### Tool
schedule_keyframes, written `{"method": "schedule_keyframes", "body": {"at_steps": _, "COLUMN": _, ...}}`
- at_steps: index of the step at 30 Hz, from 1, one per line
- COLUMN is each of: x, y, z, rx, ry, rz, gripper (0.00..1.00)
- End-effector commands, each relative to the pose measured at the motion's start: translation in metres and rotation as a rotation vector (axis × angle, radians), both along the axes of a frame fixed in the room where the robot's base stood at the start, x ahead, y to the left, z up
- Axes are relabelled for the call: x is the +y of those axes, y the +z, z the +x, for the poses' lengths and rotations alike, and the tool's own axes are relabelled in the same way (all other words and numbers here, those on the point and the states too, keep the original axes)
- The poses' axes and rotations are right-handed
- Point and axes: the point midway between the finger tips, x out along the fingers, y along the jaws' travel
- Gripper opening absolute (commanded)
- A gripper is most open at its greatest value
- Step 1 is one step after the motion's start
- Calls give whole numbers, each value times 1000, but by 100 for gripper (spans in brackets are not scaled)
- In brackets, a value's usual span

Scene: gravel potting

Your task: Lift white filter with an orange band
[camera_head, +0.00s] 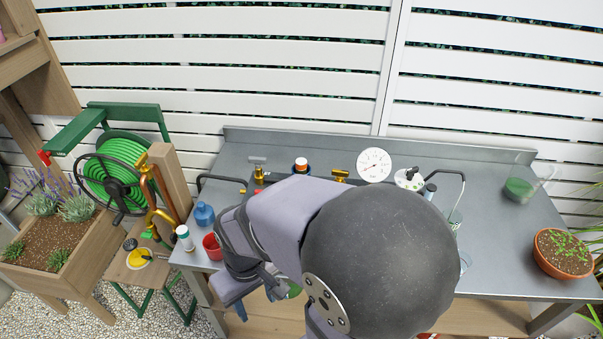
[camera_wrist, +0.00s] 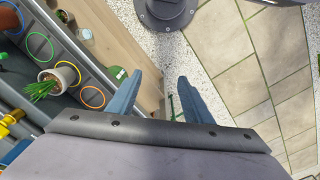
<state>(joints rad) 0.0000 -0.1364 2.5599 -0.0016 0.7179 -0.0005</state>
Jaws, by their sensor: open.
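A small white cylinder with an orange-red band, which looks like the filter (camera_head: 301,164), stands upright at the back of the grey workbench (camera_head: 500,240). Its lower part sits in or against something blue. I do not make it out in the wrist view. My gripper (camera_wrist: 157,98) shows two blue fingers spread apart with nothing between them. It hangs past the bench edge, over a gap with gravel and paving below. In the head view my arm hides most of the gripper, and it is well in front of the filter.
A round white gauge (camera_head: 374,165), brass valves (camera_head: 340,175), a blue bottle (camera_head: 204,214), a red cup (camera_head: 212,246) and a white bottle (camera_head: 184,238) stand on the bench. A terracotta pot (camera_head: 563,253) is at right. A potted plant (camera_wrist: 60,76) shows near coloured rings.

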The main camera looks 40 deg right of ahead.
Motion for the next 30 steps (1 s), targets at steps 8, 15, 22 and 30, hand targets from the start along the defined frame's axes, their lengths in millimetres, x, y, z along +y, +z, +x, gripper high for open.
{"method": "schedule_keyframes", "body": {"at_steps": 8, "x": -1, "y": 1, "z": 0, "rx": 0, "ry": -6, "rz": 0, "gripper": 46}}
{"method": "schedule_keyframes", "body": {"at_steps": 15, "x": -23, "y": -2, "z": -8, "rx": 43, "ry": -106, "rz": 2, "gripper": 46}}
{"method": "schedule_keyframes", "body": {"at_steps": 22, "x": -69, "y": -6, "z": 7, "rx": 93, "ry": -289, "rz": 11, "gripper": 46}}
{"method": "schedule_keyframes", "body": {"at_steps": 30, "x": -167, "y": 22, "z": 99, "rx": -39, "ry": -427, "rz": -55, "gripper": 46}}
